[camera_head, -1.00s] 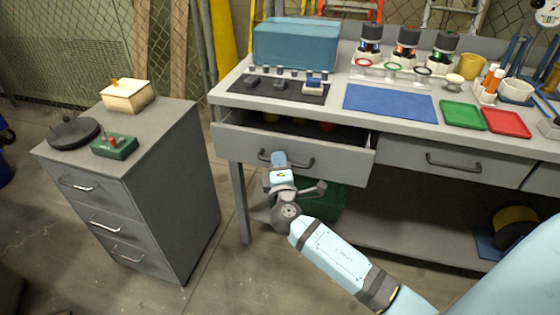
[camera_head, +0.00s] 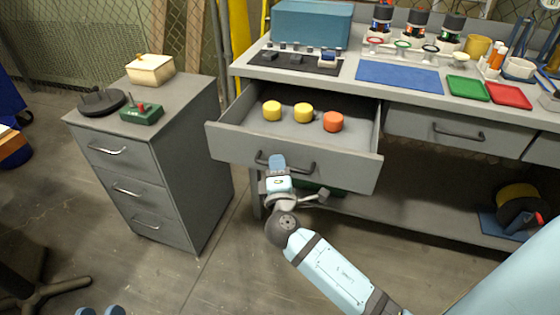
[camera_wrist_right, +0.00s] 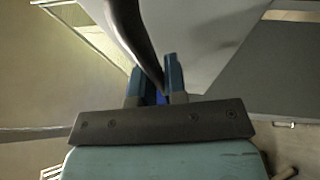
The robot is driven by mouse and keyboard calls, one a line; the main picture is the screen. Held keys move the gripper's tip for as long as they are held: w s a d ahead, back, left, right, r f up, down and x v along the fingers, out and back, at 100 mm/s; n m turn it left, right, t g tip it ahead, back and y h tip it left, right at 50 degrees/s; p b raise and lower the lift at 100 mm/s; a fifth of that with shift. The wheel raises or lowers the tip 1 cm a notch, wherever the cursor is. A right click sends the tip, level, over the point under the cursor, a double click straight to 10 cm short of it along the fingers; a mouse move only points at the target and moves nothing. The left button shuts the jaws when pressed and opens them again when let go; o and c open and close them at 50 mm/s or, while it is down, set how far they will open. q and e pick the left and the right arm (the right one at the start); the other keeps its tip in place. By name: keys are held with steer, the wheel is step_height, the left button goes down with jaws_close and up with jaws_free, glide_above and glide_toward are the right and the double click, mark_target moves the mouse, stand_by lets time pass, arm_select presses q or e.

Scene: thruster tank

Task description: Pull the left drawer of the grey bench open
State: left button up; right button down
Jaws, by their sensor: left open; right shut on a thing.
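The left drawer (camera_head: 345,172) of the grey bench (camera_head: 400,97) stands well open, with its inside showing in the head view. Two yellow round pieces (camera_head: 272,111) (camera_head: 303,112) and an orange one (camera_head: 333,121) lie in it. My right gripper (camera_head: 277,162) is shut on the drawer's dark bar handle (camera_head: 304,169), left of its middle. In the right wrist view, the blue fingers (camera_wrist_right: 159,85) close around the handle (camera_wrist_right: 139,38). My left gripper (camera_head: 100,311) shows only its open blue fingertips at the bottom left edge, away from the bench.
A grey cabinet (camera_head: 160,172) with several drawers stands to the left, close to the open drawer. A green box (camera_head: 322,188) sits under the drawer. A black and yellow round object (camera_head: 520,203) lies on the lower shelf at right. The floor in front is mostly clear.

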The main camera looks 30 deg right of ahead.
steer(key=shift+s+a, duration=0.2)
steer(key=c, duration=1.2)
jaws_free()
arm_select(q)
steer(key=shift+s+a+f, duration=0.1)
steer(key=shift+s, duration=0.05)
arm_select(e)
steer(key=shift+f, duration=0.1)
